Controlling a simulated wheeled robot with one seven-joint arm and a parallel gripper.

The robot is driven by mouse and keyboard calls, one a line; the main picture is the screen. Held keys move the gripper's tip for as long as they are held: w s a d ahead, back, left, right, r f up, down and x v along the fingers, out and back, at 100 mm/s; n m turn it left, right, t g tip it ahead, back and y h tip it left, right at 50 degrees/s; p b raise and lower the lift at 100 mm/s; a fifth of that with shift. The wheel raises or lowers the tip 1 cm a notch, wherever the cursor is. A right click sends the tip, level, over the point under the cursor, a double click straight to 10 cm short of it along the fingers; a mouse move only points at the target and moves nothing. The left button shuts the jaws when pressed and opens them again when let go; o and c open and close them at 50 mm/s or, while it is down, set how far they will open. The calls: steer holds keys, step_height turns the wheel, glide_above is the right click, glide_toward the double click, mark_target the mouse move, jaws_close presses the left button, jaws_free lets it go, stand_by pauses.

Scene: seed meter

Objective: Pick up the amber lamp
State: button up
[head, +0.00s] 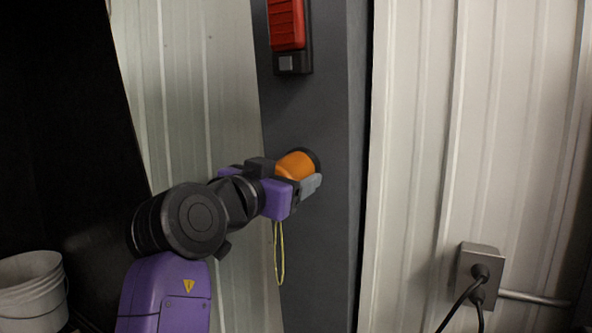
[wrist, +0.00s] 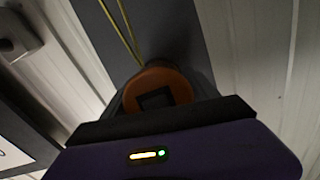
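The amber lamp (head: 296,165) is an orange cylinder with a dark rim at its far end, at the grey post in the head view. Whether it touches the post cannot be told. In the wrist view the lamp (wrist: 157,80) shows its orange end with a dark square, directly before the gripper. My gripper (head: 304,174) is around the lamp, its grey near finger along the lamp's lower side. The far finger is mostly hidden, so whether the fingers press on the lamp cannot be told. A thin yellow cord (head: 279,255) hangs below the gripper.
The grey post (head: 318,250) stands before white corrugated wall panels (head: 420,150). A red device in a black holder (head: 287,25) is mounted higher on the post. A grey outlet box (head: 479,262) with black cables is at right. White buckets (head: 32,290) stand lower left.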

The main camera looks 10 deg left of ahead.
steer(key=c, duration=1.1)
steer(key=shift+s+r, duration=0.1)
steer(key=shift+s+a+r, duration=0.1)
steer(key=shift+s+r, duration=0.1)
steer(key=shift+s+a+r+b, duration=0.75)
steer(key=shift+s+a+r, duration=0.3)
steer(key=shift+s, duration=1.85)
steer(key=shift+s+a+r+b, duration=0.8)
steer(key=shift+s+r, duration=0.4)
steer(key=shift+s, duration=1.7)
steer(key=shift+s+a+r+b, duration=0.65)
steer(key=shift+s+a+r, duration=0.45)
steer(key=shift+s, duration=1.8)
